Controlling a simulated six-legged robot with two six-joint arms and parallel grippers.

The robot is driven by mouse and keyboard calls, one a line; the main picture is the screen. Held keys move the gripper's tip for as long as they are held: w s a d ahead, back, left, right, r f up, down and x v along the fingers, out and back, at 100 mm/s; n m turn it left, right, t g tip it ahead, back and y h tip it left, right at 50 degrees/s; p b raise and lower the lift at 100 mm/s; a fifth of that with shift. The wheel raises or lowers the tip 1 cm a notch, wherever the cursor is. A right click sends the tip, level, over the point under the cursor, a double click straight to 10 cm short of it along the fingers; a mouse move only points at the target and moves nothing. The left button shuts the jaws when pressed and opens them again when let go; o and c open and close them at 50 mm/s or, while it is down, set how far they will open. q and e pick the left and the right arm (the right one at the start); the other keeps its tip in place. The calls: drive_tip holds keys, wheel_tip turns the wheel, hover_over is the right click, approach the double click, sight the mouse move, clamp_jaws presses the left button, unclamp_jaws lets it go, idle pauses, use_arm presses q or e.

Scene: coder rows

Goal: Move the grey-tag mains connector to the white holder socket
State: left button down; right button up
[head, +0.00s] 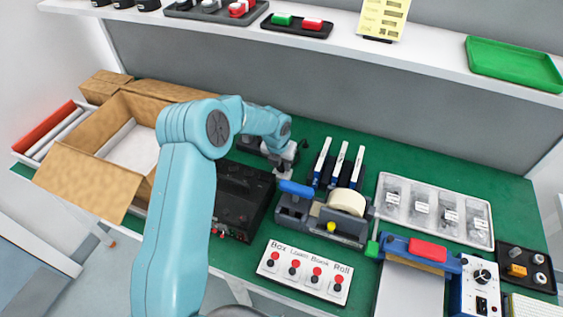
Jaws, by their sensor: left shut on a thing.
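My left gripper (281,167) is at the right rear corner of a black machine (245,190), at the far end of my teal arm. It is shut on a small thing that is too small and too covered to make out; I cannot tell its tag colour. I cannot pick out a grey tag, the mains connector or the white holder socket for certain. Part of the area behind the machine is hidden by my arm. My right gripper is not in view.
A tape dispenser (345,203) stands just right of my gripper, with several white-and-blue upright pieces (338,165) behind it. An open cardboard box (85,182) is at left. A clear tray (435,211) and a labelled button panel (304,270) lie right and in front. A shelf (400,55) overhangs the back.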

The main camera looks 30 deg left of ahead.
use_arm(q)
drive_tip(key=shift+f, duration=0.4)
idle(0.5)
drive_tip(key=c, duration=0.7)
unclamp_jaws()
drive_tip(key=shift+r, duration=0.1)
